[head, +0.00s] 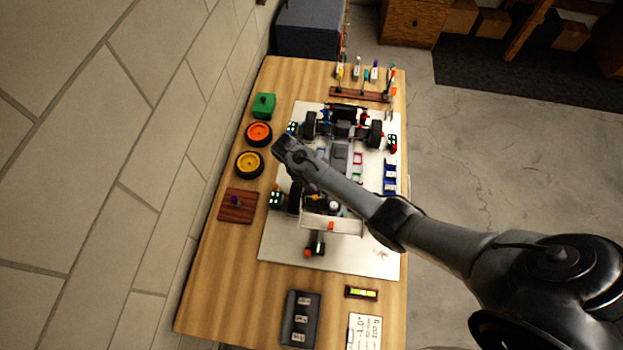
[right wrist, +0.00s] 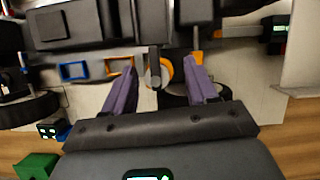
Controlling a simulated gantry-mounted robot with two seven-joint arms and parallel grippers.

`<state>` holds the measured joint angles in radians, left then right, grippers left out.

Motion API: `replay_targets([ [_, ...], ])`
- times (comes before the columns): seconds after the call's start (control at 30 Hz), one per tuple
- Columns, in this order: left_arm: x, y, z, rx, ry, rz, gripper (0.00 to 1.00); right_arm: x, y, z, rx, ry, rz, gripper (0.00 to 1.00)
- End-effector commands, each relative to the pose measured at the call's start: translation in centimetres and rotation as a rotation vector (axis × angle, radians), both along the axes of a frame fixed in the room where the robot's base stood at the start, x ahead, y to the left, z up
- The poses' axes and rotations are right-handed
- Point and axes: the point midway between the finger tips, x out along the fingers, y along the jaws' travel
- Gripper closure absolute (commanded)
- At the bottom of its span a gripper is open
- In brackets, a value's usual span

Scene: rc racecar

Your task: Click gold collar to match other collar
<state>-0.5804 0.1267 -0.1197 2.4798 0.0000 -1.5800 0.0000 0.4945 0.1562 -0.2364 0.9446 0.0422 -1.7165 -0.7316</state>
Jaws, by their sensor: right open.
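In the right wrist view a gold-orange ring (right wrist: 164,71) sits beside the end of a grey rod (right wrist: 153,68), between the fingers. This looks like a collar. A second gold-orange piece (right wrist: 198,45) shows just past the right-hand finger; I cannot tell whether it is the other collar. My right gripper (right wrist: 163,66) is open, with its purple fingers on either side of the rod and ring; I cannot tell whether they touch. In the head view my right arm crosses the RC car (head: 340,150) and hides its middle left. My left gripper is not in view.
The car stands on a white mat (head: 285,250) on a wooden table (head: 225,270). An orange-rimmed wheel (head: 258,134), a yellow-rimmed wheel (head: 249,164), a green box (head: 264,106) and a wooden block (head: 237,206) line the left. A dark tray (head: 300,318) lies in front.

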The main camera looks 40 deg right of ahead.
Motion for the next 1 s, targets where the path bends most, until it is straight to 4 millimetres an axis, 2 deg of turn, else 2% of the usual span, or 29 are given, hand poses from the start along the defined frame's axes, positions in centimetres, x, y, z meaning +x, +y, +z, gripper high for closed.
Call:
replay_targets([
  [0.03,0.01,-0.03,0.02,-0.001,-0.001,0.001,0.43,0.01,0.01,0.02,0.000,0.000,0.000,0.47],
  [0.37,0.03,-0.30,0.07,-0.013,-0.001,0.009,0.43,0.01,0.03,0.01,0.000,0.000,0.000,0.98],
  [1.0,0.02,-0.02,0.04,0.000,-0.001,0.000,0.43,0.01,0.05,0.00,0.000,0.000,0.001,0.98],
])
